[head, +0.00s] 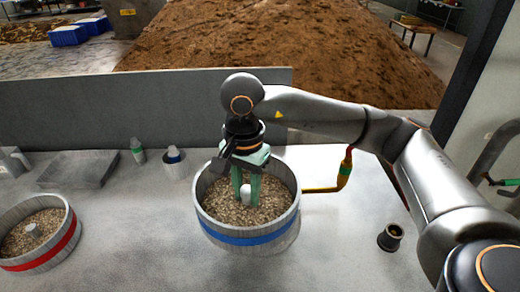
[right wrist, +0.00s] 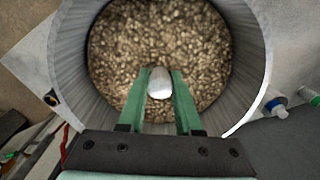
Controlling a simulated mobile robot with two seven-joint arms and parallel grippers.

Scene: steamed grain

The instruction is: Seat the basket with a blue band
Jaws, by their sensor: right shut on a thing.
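The basket with a blue band (head: 250,238) is a round grey tub filled with brown grain, at the middle of the head view. A pale knob (right wrist: 160,83) rises from the grain at its centre. My right gripper (head: 245,192) reaches down inside the basket from above, its green fingers shut on the knob. In the right wrist view the fingers (right wrist: 161,105) lie on either side of the knob. The basket looks about level; I cannot tell whether its bottom touches the table. My left gripper is not in view.
A red-banded basket (head: 42,257) of grain stands at the left. A flat grey plate (head: 78,170), a green-capped bottle (head: 137,151) and a blue-capped container (head: 174,160) are behind. A dark cup (head: 391,237) and a red-yellow tool (head: 343,175) are at right. Table between the baskets is clear.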

